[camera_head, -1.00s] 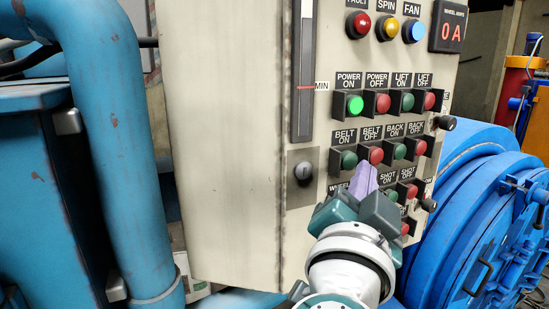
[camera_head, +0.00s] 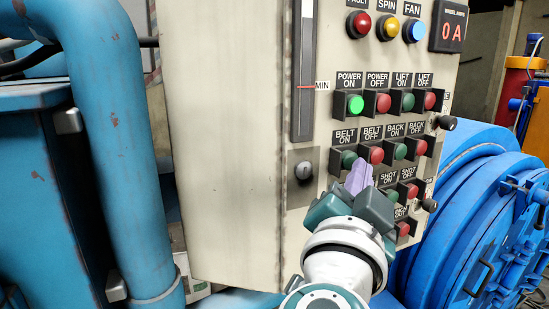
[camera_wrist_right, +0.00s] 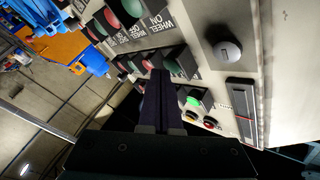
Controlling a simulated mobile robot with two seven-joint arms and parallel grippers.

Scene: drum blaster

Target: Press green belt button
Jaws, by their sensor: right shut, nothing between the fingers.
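The belt on button (camera_head: 348,159) is a dark green, unlit push button at the left end of the second button row, under its BELT ON label. My right gripper (camera_head: 359,175) has its pale purple fingers together, empty, just below and right of this button in the head view. I cannot tell whether the fingertips touch the panel. In the right wrist view the dark fingers (camera_wrist_right: 161,100) are closed and point towards the button rows, hiding part of them. My left gripper is in neither view.
The beige control panel (camera_head: 230,140) carries several other buttons close by, including the red belt off button (camera_head: 376,155) and the lit green power on button (camera_head: 355,104). A black knob (camera_head: 303,171) sits left of the fingers. Blue machinery (camera_head: 475,220) stands at the right.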

